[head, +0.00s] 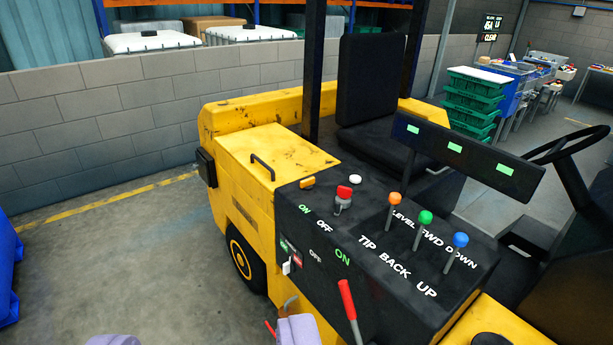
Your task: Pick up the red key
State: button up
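A red-topped key (344,192) stands upright in a silver switch on the black control panel (375,265) of a yellow forklift. The words ON and OFF are printed to its left and below it. My gripper (207,338) shows only as two pale purple fingertips at the bottom edge. They are wide apart with bare floor between them, so it is open and holds nothing. The right fingertip is in front of the forklift's lower side, below and left of the key. The rest of the gripper is out of frame.
Orange, green (425,217) and blue levers stand right of the key, and a red-handled lever (347,299) rises at the panel's front. A steering wheel (565,144) is at right. A blue object (8,268) stands at far left. Floor between it and the forklift is clear.

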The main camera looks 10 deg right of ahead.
aim_at(344, 193)
jog(key=i+j+z, duration=0.25)
jog(key=i, duration=0.25)
jog(key=i+j+z, duration=0.2)
jog(key=i, duration=0.35)
